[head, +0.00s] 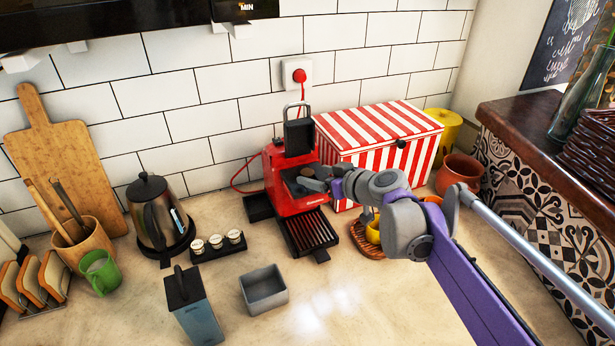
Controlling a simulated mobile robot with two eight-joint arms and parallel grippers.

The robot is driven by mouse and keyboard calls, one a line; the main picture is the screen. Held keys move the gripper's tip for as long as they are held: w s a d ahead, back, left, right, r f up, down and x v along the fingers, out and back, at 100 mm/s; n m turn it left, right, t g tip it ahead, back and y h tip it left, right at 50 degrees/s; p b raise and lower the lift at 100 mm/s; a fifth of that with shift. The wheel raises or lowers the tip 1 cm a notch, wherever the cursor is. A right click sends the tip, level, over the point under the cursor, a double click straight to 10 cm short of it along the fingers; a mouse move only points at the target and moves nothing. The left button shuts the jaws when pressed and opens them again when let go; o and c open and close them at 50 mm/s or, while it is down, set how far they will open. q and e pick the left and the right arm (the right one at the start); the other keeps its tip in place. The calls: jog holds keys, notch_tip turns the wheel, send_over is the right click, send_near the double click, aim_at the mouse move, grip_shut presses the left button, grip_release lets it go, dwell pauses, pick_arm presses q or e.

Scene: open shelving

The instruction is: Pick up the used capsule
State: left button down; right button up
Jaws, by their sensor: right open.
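The red coffee machine (283,200) stands against the tiled wall with its black top part (299,134) raised. A small brownish round thing (306,171) shows in the dark opening of the machine; it may be the used capsule, but it is too small to tell. My right gripper (316,181) is open at this opening, its fingers close to the brownish thing. Whether they touch it cannot be told. My right arm comes in from the lower right and hides part of the counter. My left gripper is not in view.
Several capsules stand on a small black holder (219,252) left of the machine. A grey open box (264,289) and a blue-grey container (192,305) stand in front. A striped red-and-white box (380,130) stands close on the right. The front middle counter is clear.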

jog(key=x, duration=0.2)
jog(key=shift+w+a+f, duration=0.15)
jog(key=shift+w, duration=0.1)
jog(key=shift+s, duration=0.1)
grip_shut()
